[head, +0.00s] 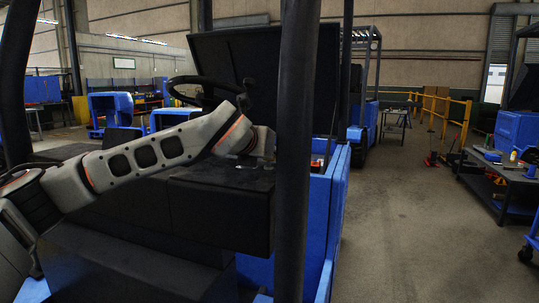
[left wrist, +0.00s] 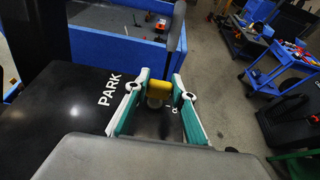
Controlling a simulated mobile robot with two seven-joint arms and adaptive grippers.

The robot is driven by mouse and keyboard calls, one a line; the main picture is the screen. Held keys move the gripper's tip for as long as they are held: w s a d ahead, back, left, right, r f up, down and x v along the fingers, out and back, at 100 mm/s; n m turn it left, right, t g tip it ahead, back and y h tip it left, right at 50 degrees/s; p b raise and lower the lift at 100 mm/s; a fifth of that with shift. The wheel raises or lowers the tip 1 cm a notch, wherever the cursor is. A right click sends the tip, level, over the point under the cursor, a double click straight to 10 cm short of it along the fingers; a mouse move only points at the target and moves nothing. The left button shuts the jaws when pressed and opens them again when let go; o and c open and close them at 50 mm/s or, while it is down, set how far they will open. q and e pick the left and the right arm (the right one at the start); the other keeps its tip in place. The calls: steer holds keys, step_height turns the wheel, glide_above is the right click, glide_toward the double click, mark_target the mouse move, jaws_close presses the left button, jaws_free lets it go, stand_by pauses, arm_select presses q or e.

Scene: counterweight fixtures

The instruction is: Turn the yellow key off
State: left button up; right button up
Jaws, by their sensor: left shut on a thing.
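The yellow key (left wrist: 158,89) shows in the left wrist view, upright on a dark panel that bears the white word PARK. My left gripper (left wrist: 160,79) has its green and white fingers on both sides of the key's yellow head and is shut on it. In the head view my left arm reaches in from the left across the vehicle's dark console (head: 220,205). The gripper's fingers and the key are hidden there, by the arm's end and the black post (head: 293,150). My right gripper is in neither view.
A black steering wheel (head: 205,90) stands behind my left arm. Blue body panels (head: 337,205) lie right of the post. Open floor (head: 395,220) stretches farther right, with a worktable (head: 510,180) at the right edge and yellow railings (head: 440,105) behind.

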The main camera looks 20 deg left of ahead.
arm_select(q)
steer(key=shift+f, duration=0.15)
steer(key=o, duration=1.1)
steer(key=v, duration=1.2)
